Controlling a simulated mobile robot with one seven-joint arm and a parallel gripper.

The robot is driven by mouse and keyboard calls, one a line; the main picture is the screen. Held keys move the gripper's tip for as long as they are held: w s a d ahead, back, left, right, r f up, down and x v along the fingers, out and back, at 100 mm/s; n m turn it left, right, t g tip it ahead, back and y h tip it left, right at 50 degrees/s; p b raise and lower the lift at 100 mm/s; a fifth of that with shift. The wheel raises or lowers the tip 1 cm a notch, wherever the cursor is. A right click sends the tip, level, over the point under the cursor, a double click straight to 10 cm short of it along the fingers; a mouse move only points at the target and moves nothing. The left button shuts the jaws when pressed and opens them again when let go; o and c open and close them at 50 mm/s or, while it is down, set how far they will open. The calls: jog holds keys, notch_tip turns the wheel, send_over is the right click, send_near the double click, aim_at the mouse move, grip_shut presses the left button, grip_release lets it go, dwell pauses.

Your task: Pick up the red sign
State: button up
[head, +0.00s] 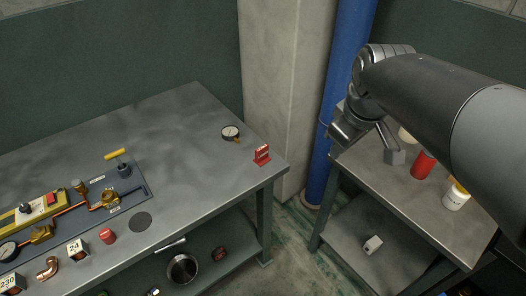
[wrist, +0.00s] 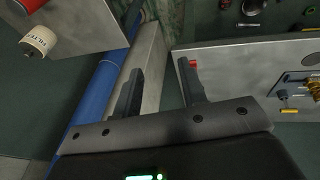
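The red sign (head: 262,154) is a small red piece with pale markings, standing at the right edge of the left workbench in the head view. In the wrist view, a small red piece (wrist: 192,63) that looks like this sign shows just beyond the right fingertip, partly hidden by it. My gripper (head: 366,152) hangs above the gap and the right bench's near-left corner, to the right of the sign and apart from it. In the wrist view my gripper (wrist: 160,68) has its two fingers spread wide with nothing between them.
A round gauge (head: 231,132) lies near the sign. A manifold panel (head: 129,184) with brass fittings lies further left on the workbench (head: 190,115). A blue pipe (head: 342,80) stands between the benches. A red can (head: 423,164) and a white filter (head: 456,197) stand on the right bench.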

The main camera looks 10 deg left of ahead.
jog(key=w+a+f+n+g, duration=0.2)
jog(key=w+a+f+n, duration=0.1)
jog(key=w+a+n, duration=0.7)
jog(key=n+g, duration=0.2)
jog(key=n, duration=0.7)
send_near(262, 147)
jog(key=shift+d, duration=0.1)
notch_tip(262, 147, down, 5)
jog(key=shift+f, duration=0.2)
jog(key=shift+s+f, duration=0.15)
jog(key=shift+f, duration=2.55)
jog(key=shift+c, duration=0.2)
grip_shut()
